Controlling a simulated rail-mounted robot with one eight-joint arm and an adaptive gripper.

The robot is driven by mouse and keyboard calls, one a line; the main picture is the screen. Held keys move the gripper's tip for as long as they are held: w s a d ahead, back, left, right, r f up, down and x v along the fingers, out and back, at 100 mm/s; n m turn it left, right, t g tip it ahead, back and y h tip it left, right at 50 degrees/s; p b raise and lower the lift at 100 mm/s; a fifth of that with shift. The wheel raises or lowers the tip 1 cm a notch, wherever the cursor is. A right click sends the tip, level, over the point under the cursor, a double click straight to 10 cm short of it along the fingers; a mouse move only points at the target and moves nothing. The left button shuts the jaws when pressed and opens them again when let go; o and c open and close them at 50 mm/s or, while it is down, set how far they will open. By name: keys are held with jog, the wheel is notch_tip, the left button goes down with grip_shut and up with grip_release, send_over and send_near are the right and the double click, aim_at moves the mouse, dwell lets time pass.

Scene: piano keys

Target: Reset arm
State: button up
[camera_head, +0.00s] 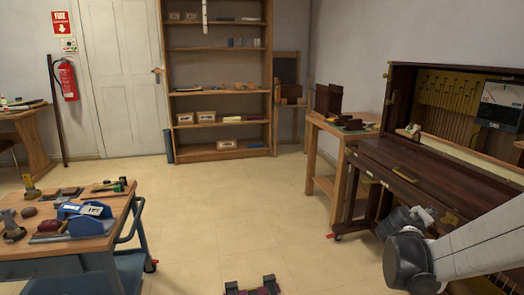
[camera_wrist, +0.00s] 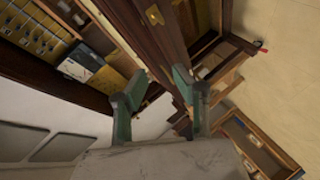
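My gripper (camera_wrist: 162,84) shows in the wrist view with its two green-grey fingers apart and nothing between them. In the head view my white and grey arm reaches in from the lower right, in front of the piano; the fingers cannot be made out there. The dark wooden upright piano (camera_head: 440,185) stands at the right with its upper front open, showing its inner parts. It also shows tilted in the wrist view (camera_wrist: 150,35), beyond the fingers. I cannot tell the distance, but no contact is visible.
A wooden side table (camera_head: 325,155) stands beside the piano. A tool cart (camera_head: 70,243) is at the lower left, and a shelf (camera_head: 218,98) is at the back. A dark red object (camera_head: 252,288) lies at the bottom edge. The middle floor is clear.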

jog(key=s+a+r+m+g+y, duration=0.1)
jog(key=s+a+m+g+y, duration=0.15)
jog(key=s+a+y, duration=1.65)
jog(key=s+a+r+h+p, duration=0.3)
jog(key=a+r+h+p, duration=0.1)
jog(key=r+p, duration=0.5)
jog(key=s+a+r+h+p, duration=0.4)
jog(key=r+p, duration=0.5)
jog(key=shift+s+r+t, duration=0.2)
jog(key=shift+t, duration=0.15)
jog(key=shift+m, duration=0.25)
jog(key=shift+c, duration=0.4)
